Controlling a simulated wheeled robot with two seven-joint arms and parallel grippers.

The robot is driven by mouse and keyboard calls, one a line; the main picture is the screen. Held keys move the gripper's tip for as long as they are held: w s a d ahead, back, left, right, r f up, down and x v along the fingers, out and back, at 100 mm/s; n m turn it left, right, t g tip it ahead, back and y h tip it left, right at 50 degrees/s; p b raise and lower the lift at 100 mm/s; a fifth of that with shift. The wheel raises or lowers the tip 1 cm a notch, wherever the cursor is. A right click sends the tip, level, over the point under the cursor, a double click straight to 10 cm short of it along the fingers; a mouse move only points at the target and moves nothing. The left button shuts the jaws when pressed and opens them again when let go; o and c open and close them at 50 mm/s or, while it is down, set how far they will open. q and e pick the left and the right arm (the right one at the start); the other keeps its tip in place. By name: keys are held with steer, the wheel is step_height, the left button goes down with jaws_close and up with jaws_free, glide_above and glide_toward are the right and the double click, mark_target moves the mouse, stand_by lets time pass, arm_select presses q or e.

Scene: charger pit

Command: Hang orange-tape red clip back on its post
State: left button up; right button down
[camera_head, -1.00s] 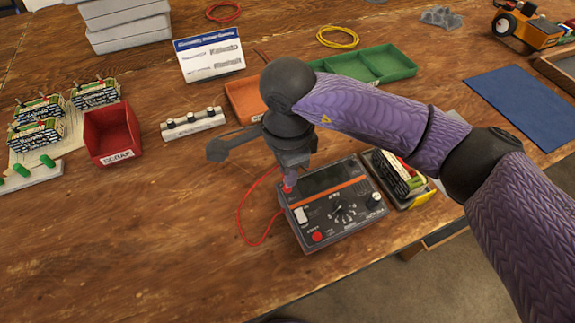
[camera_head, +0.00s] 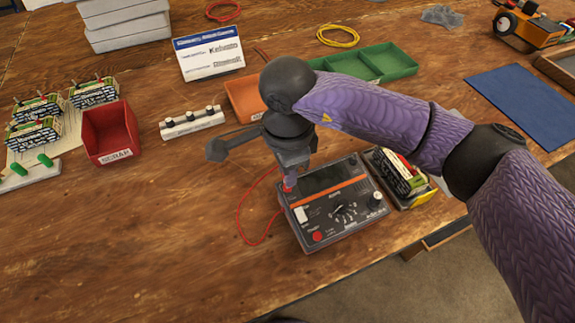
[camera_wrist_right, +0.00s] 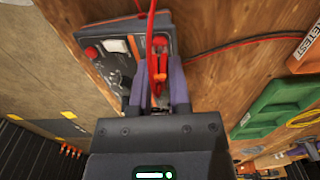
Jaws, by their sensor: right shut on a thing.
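My right gripper (camera_head: 288,186) points down at the far left corner of the dark charger unit (camera_head: 345,222), which has an orange stripe, a dial and a red button. In the right wrist view the gripper (camera_wrist_right: 160,100) is shut on the red clip (camera_wrist_right: 157,92), with orange tape (camera_wrist_right: 160,76) showing between the purple fingers. The clip's red lead (camera_wrist_right: 151,14) runs up from the fingers, and it loops on the table in the head view (camera_head: 240,215). The clip's jaws are mostly hidden, so contact with a post cannot be told. My left gripper is out of view.
A white strip with black posts (camera_head: 193,123) lies left of the charger. A red scrap bin (camera_head: 110,135), an orange tray (camera_head: 243,100) and a green tray (camera_head: 378,64) stand around. A battery box (camera_head: 400,178) sits right of the charger. The front left table is clear.

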steer(key=shift+c, duration=2.4)
jaws_free()
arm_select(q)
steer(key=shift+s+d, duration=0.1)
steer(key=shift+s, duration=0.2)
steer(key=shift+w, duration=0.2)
arm_select(e)
steer(key=shift+o, duration=0.9)
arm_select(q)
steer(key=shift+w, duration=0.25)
